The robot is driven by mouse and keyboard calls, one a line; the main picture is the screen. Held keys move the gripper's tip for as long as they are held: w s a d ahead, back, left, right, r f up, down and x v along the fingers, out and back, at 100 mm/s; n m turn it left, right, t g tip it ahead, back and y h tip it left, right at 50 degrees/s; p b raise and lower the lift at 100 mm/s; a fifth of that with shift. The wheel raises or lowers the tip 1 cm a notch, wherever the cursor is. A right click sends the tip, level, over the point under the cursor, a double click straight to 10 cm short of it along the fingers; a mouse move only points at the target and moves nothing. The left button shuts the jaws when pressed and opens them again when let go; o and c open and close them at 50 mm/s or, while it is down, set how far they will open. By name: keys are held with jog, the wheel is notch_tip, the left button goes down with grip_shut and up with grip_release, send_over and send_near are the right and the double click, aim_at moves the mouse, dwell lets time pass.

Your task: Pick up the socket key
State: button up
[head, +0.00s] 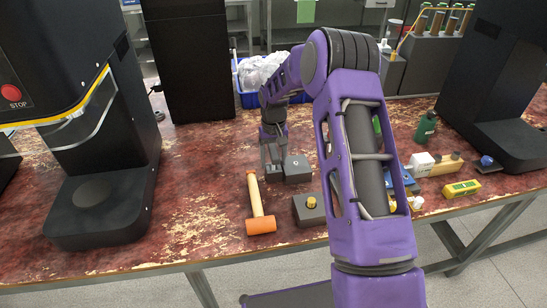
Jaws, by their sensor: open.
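My gripper (271,160) points down at the worn red-brown bench (200,185), just left of a small grey block (298,169) with a round mark on its face. It is open. I cannot tell whether its fingertips touch the block or anything beneath them. I cannot make out the socket key for certain; it may be hidden by my gripper or by my purple arm, which covers the middle right of the bench.
A mallet (258,207) with an orange head lies nearer the front edge. A dark block with a brass knob (311,203) sits beside it. Black machines (95,190) flank the bench. A yellow box (461,188) and green bottle (426,126) are right. The left-centre is clear.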

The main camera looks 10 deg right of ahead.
grip_shut()
dwell(0.3)
dwell(0.3)
notch_tip(320, 180, up, 11)
jog(key=shift+p, duration=0.85)
notch_tip(320, 180, up, 6)
jog(key=p, duration=0.4)
